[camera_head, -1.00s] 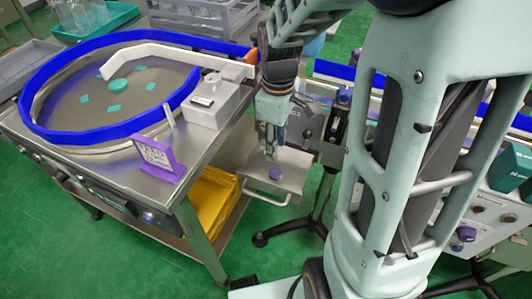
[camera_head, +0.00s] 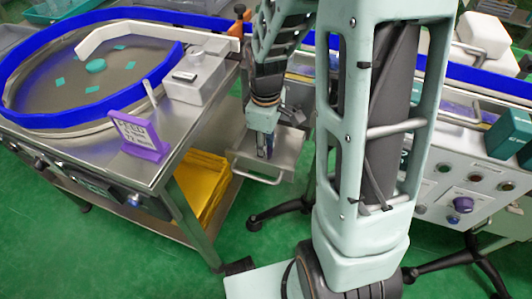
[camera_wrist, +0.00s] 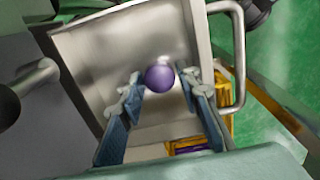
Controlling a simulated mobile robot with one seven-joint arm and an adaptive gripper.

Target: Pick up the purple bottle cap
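The purple bottle cap (camera_wrist: 159,77) shows in the wrist view as a round purple top over a grey metal tray (camera_wrist: 88,48). My gripper (camera_wrist: 162,88) has its two blue fingers apart, one on each side of the cap. A gap shows between the cap and the right finger; whether the left finger touches it I cannot tell. In the head view my gripper (camera_head: 263,152) points down over the same small tray (camera_head: 287,146), and the cap is hidden behind or under it.
A feeder table (camera_head: 185,125) with a blue-rimmed round bowl (camera_head: 110,118) stands left. Its purple sign (camera_head: 140,138) is near the edge. Yellow material (camera_head: 198,188) lies below. A control panel (camera_head: 440,185) with a purple knob (camera_head: 463,204) is at right. The tray has a handle (camera_wrist: 240,60).

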